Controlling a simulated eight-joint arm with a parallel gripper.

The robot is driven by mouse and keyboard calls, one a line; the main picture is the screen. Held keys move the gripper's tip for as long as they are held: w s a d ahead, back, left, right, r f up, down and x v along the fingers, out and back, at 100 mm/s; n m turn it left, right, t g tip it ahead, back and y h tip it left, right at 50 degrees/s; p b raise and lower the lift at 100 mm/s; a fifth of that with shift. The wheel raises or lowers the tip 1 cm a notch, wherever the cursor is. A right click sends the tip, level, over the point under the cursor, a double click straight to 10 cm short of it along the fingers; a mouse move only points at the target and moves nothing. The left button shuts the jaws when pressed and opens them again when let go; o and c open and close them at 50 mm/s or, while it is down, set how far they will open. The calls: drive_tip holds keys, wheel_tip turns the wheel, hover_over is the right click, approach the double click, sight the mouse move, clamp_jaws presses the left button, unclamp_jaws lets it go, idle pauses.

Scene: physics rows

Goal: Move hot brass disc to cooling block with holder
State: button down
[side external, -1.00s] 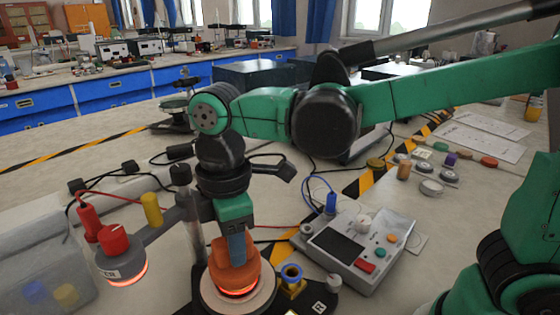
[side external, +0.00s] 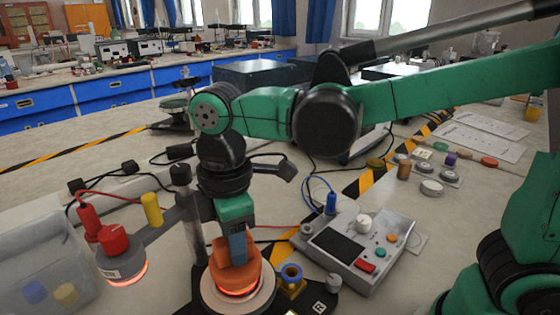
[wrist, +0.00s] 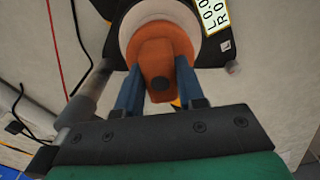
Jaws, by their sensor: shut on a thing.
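My gripper (side external: 238,250) points down with its blue fingers shut on the orange holder (side external: 222,271). In the wrist view the holder (wrist: 165,45) lies between the two fingers. The holder stands over a pale round plate (side external: 264,297), and I cannot tell whether it touches it. A red-orange glow (side external: 238,291) shows along the holder's lower edge. The disc itself is mostly hidden, so its brass colour cannot be made out. I cannot identify the cooling block for certain.
A lamp-like head (side external: 122,270) with a glowing underside hangs from a post (side external: 190,220) at the left. A grey control box (side external: 355,250) stands right of the plate. A blue-and-yellow spool (side external: 291,277) is close beside the plate. Several small discs and knobs (side external: 432,187) lie farther right.

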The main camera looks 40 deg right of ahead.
drive_tip(key=shift+f, duration=1.15)
idle(1.6)
drive_tip(key=shift+r, duration=0.2)
drive_tip(key=shift+r, duration=0.4)
drive_tip(key=shift+r, duration=0.55)
drive_tip(key=s+d, duration=0.1)
drive_tip(key=d, duration=0.5)
drive_tip(key=shift+s, duration=0.2)
idle(0.4)
